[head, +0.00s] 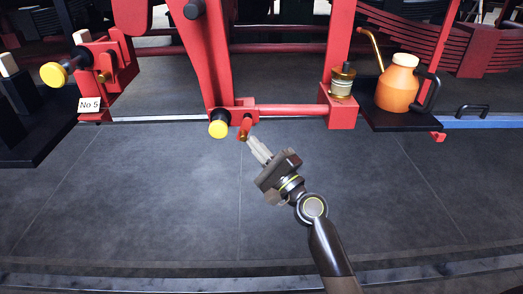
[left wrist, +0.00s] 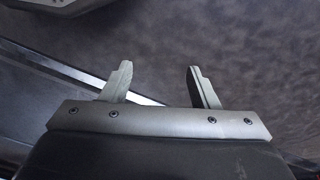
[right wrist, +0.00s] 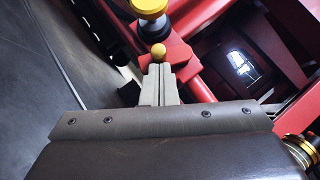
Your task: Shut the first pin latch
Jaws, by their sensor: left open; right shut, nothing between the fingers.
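A pin with a yellow knob (head: 218,129) sits at the foot of the red frame's slanted arm. Beside it on the right is a small red latch lever (head: 246,124) hanging down with a brass ball end. In the right wrist view the brass ball (right wrist: 158,51) is just beyond my fingertips, with the yellow knob (right wrist: 149,8) above it. My right gripper (head: 255,141) is shut and empty, its tips close to the ball; I cannot tell if they touch. My left gripper (left wrist: 158,82) is open and empty, outside the head view.
Another yellow-knobbed pin (head: 53,75) with a brass lever is at the upper left, above a "No 5" tag (head: 89,105). An orange oil can (head: 397,87) stands on a dark shelf at the right, near a glass oil cup (head: 343,80). The grey floor in front is clear.

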